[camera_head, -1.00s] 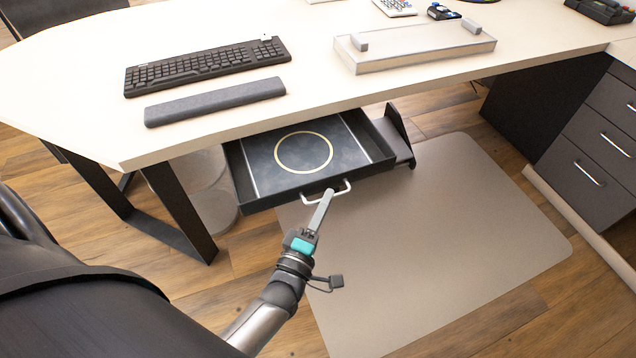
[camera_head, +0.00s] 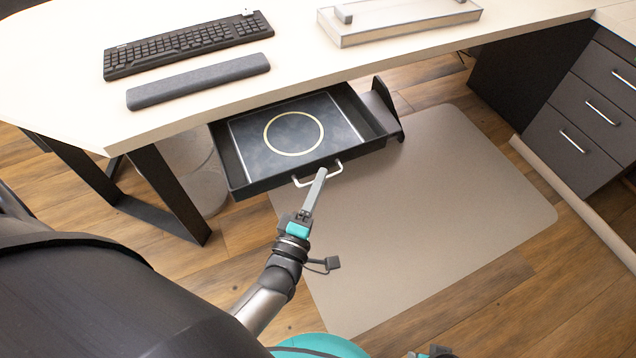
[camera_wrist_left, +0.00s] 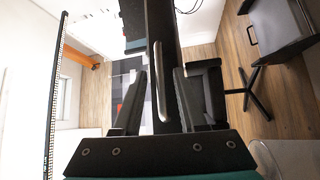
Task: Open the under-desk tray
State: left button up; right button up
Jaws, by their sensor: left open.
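The under-desk tray (camera_head: 352,157) is a dark, shallow drawer with a pale ring on its floor. It is pulled out from under the desk, and much of its inside shows. Its light metal bar handle (camera_head: 336,168) is on the front face. My left gripper (camera_head: 321,173) is at the handle, below the tray front. In the left wrist view its two dark fingers (camera_wrist_left: 160,105) are apart, with the handle (camera_wrist_left: 158,75) in line with the gap between them. Whether they touch it is unclear. A dark part, perhaps of my right gripper (camera_head: 435,352), shows at the bottom edge.
The pale desk (camera_head: 60,90) carries a keyboard (camera_head: 188,45), a grey wrist rest (camera_head: 200,81) and a low box (camera_head: 400,25). A black leg (camera_head: 170,195) stands left of the tray. A drawer cabinet (camera_head: 585,110) is at right. The floor mat (camera_head: 440,220) is clear.

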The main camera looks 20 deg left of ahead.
pick_arm(q)
jog(key=s+d+f+p, duration=0.1)
jog(key=s+f, duration=0.1)
jog(key=s, duration=1.3)
jog(key=shift+p, duration=0.4)
pick_arm(e)
jog(key=shift+s+d+f, duration=0.25)
jog(key=shift+s+f, duration=0.05)
jog(key=shift+f, duration=0.2)
jog(key=shift+s+d+f, duration=0.3)
jog(key=shift+f, duration=0.25)
jog(key=shift+s+d+f, duration=0.25)
jog(key=shift+s+f, duration=0.05)
jog(key=shift+f, duration=0.2)
